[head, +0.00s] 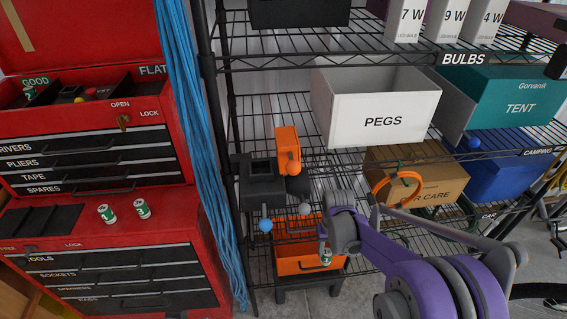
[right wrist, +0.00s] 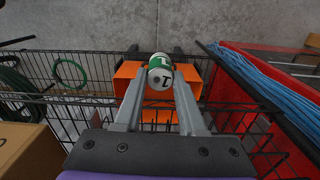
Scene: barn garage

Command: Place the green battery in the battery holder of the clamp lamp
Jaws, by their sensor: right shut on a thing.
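My right gripper (head: 325,250) is shut on a green and white battery (head: 325,258). The box is up and left of my right gripper. The box's inside is hard to make out. My left gripper is not in view.
Two more green batteries (head: 124,211) stand on the red tool chest (head: 60,240), and another lies in its GOOD compartment (head: 30,93). Blue cords (head: 190,110) hang beside the shelf. An orange bin (head: 295,262), a PEGS box (head: 385,110) and wire shelves surround my right arm.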

